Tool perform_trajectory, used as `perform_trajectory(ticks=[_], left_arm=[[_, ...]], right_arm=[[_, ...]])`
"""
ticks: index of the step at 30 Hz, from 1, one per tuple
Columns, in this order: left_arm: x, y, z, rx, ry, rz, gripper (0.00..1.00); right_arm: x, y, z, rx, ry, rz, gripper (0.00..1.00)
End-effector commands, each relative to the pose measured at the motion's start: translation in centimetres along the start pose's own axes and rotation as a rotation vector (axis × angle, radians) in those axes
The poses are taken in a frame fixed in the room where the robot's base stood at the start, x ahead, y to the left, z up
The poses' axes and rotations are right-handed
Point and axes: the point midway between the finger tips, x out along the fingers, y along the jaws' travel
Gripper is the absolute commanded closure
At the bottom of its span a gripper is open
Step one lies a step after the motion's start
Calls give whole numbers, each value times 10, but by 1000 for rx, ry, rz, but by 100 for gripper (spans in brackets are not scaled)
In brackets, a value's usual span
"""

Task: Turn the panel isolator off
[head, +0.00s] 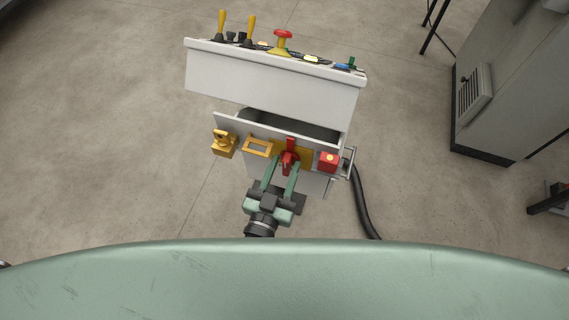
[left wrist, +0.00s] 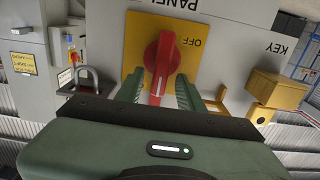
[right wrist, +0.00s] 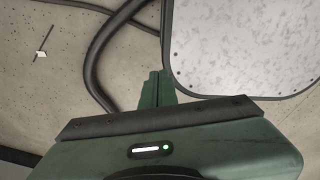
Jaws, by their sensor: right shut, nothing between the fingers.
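The panel isolator is a red rotary handle (head: 289,153) on a yellow plate (head: 306,154), on the front of the grey console. In the left wrist view the red handle (left wrist: 162,55) has a white line pointing down the picture, towards my gripper. The word OFF stands on the yellow plate (left wrist: 136,45), right of the handle. My left gripper (head: 281,167) is at the handle, its fingers apart on either side of the handle's lower end; contact cannot be told. My right gripper (right wrist: 157,75) is shut and empty, away from the isolator.
The console top (head: 270,72) carries yellow levers (head: 250,28) and a red mushroom button (head: 283,36). A black hose (head: 364,205) hangs at right.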

Motion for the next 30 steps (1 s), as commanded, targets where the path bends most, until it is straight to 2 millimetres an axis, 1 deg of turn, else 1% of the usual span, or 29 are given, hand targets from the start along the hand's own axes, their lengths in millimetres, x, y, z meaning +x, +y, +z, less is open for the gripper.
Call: perform_trajectory(ticks=[3,9,10,11,12,14,23,30], left_arm=[[5,0,0,0,-1,1,62],[5,0,1,0,-1,0,62],[5,0,1,0,-1,0,65],[5,0,1,0,-1,0,73],[5,0,1,0,-1,0,84],[5,0,1,0,-1,0,100],[5,0,0,-12,-1,0,100],[5,-2,0,-107,-1,-1,100]], right_arm=[[-1,4,1,-2,-2,4,100],[-1,9,4,-2,-6,10,100],[-1,9,4,-2,-6,11,100],[-1,9,4,-2,-7,11,100],[-1,9,5,-1,-7,11,100],[-1,10,5,-1,-8,11,100],[-1,10,7,0,-11,11,100],[-2,10,7,0,-11,11,100]])
